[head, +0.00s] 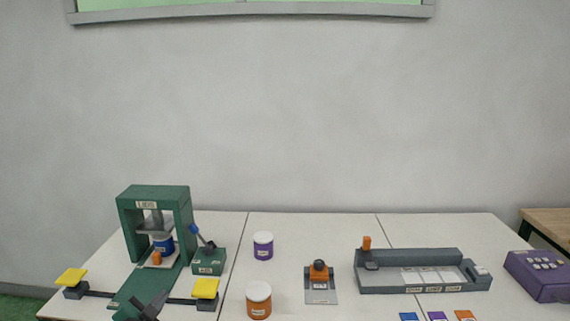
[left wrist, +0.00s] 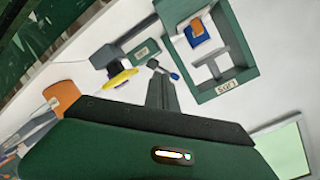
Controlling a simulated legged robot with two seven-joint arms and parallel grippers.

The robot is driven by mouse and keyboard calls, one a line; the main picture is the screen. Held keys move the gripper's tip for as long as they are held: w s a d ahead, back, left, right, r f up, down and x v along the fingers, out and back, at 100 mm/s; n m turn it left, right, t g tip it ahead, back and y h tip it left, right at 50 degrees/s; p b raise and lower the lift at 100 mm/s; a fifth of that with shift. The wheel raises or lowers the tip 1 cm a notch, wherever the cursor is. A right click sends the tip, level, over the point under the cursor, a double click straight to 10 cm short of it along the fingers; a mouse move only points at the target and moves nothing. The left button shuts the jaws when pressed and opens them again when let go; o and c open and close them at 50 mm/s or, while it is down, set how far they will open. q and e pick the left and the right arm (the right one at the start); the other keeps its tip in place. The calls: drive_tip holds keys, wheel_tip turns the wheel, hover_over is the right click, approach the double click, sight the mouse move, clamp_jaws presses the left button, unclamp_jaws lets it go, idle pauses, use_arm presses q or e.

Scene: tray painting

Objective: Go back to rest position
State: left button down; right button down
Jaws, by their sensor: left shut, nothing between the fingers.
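My left gripper (head: 150,304) shows dark at the bottom edge of the head view, over the front of the green press. Its fingers are shut with nothing between them; they also show in the left wrist view (left wrist: 161,92). The green press (head: 183,212) stands at the left of the table. In the left wrist view the press frame (left wrist: 248,65) appears tilted at the upper right. My right gripper is not in view.
Yellow pads (head: 71,277) (head: 205,288) flank the press; a lever box (head: 208,262) stands right of it. Purple (head: 263,246) and orange (head: 258,301) jars, a small orange-topped device (head: 320,284), a grey tray (head: 420,259) and a purple button box (head: 541,276) stand further right. Coloured cards lie in front.

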use_arm(q)
drive_tip(key=s+d+f+n+g, duration=0.3)
drive_tip(key=s+d+f+g, duration=0.1)
drive_tip(key=s, duration=0.6)
drive_tip(key=s+d+f+n+g, duration=0.3)
drive_tip(key=s+d+f+g, duration=0.15)
drive_tip(key=s, duration=0.55)
drive_tip(key=s+d+f+n+g, duration=0.3)
drive_tip(key=s+d+g, duration=0.15)
drive_tip(key=s, duration=0.55)
wheel_tip(320, 180, up, 17)
drive_tip(key=p, duration=1.7)
drive_tip(key=shift+w+a+t+y+p, duration=0.15)
drive_tip(key=shift+w+t+y+p, duration=0.05)
drive_tip(key=shift+t+y+p, duration=0.1)
